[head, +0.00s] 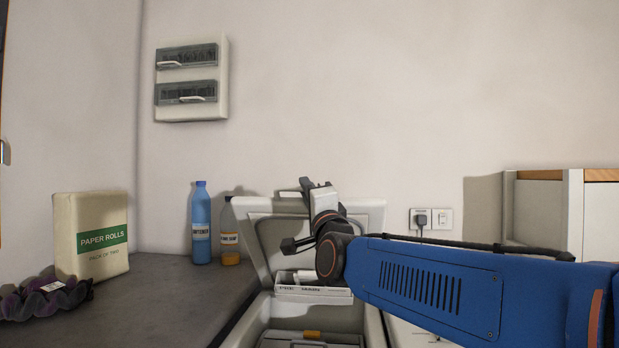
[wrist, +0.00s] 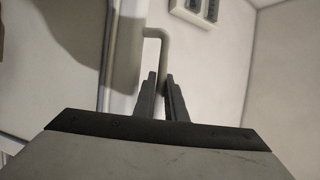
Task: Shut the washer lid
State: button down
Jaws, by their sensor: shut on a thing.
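The washer's pale lid (head: 260,207) stands raised, close to upright, behind the open top of the washer (head: 250,325). A small light handle (head: 288,193) shows at the lid's top edge. My gripper (head: 305,187) is at that top edge, partly in front of the lid. In the wrist view my gripper (wrist: 160,77) has its two dark fingers closed around the end of the bent handle bar (wrist: 154,34). A tray marked PRE and MAIN (head: 300,290) sits below the lid. My arm hides the lid's right part.
A dark counter (head: 170,290) at left holds paper rolls (head: 92,235), a blue bottle (head: 201,225), an amber bottle (head: 230,245) and a dark purple object (head: 45,298). A fuse box (head: 191,80) and socket (head: 421,220) are on the wall. A cabinet (head: 600,220) stands at right.

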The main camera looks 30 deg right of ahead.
jog(key=shift+s+a+f, duration=0.4)
jog(key=shift+s+f, duration=0.2)
jog(key=shift+f, duration=0.1)
jog(key=shift+s+a+f, duration=0.4)
jog(key=shift+s+f, duration=0.15)
jog(key=shift+f, duration=0.15)
jog(key=c, duration=2.1)
grip_release()
jog(key=v, duration=1.7)
jog(key=shift+s, duration=0.2)
